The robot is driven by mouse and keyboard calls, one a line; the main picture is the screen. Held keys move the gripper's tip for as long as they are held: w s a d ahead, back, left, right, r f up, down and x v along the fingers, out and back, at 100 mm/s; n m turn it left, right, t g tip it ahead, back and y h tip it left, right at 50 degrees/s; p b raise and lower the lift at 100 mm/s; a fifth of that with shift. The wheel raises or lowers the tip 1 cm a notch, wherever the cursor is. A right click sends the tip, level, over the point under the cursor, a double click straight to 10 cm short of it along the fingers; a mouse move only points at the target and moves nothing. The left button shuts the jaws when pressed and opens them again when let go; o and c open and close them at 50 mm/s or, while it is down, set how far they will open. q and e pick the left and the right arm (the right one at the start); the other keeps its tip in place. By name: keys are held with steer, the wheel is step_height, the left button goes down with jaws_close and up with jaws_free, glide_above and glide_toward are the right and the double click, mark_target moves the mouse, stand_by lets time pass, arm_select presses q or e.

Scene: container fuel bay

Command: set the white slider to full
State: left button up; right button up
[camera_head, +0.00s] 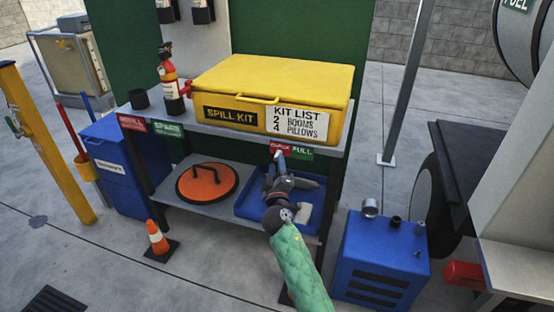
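The white slider (279,151) is a small pale tab on the sign strip on the front edge of the upper shelf. It sits over the red part at the left, whose word is partly covered. The green part (302,153) to the right reads FULL. My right gripper (280,162) reaches up from below, its tips close under the slider. I cannot tell whether they touch it or how far the fingers are apart. My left gripper is not in view.
A yellow spill kit box (270,75) stands on the upper shelf (200,122), right above the strip. Below, a blue tray (250,210) and an orange lid (207,182) lie on the lower shelf. A blue cabinet (380,260) stands at right.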

steer(key=shift+x, duration=1.85)
